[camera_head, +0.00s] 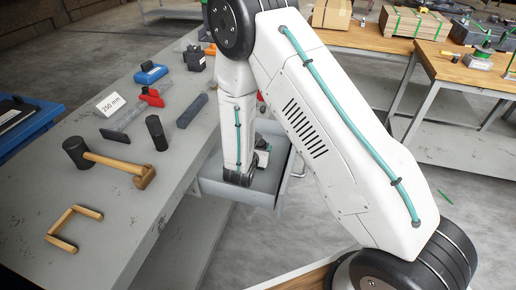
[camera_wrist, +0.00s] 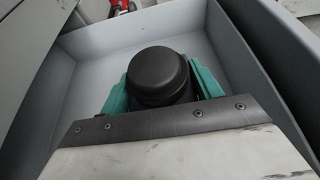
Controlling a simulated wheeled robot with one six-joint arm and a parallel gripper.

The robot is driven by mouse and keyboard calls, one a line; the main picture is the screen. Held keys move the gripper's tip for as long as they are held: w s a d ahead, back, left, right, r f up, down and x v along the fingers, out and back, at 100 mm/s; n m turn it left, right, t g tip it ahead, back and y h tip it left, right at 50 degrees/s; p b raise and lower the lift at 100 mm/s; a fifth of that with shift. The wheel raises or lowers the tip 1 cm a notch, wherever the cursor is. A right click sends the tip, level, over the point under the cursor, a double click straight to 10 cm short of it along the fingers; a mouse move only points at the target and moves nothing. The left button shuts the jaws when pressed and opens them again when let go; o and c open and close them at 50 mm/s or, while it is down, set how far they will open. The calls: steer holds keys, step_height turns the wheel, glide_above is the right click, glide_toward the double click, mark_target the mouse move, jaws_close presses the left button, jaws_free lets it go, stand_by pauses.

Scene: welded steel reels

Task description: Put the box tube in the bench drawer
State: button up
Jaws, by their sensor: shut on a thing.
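The bench drawer (camera_head: 237,192) is pulled open at the side of the grey bench. It also fills much of the wrist view, with a pale grey floor and walls (camera_wrist: 85,70). My gripper (camera_head: 262,157) is down at the drawer, mostly hidden behind my own white arm. In the wrist view my gripper (camera_wrist: 163,85) shows teal sides around a black round part, over the drawer floor. I cannot make out the box tube for certain in either view.
A blue bin (camera_head: 28,130) stands left.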

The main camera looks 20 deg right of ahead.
steer(key=o, duration=1.5)
steer(key=shift+f, duration=0.15)
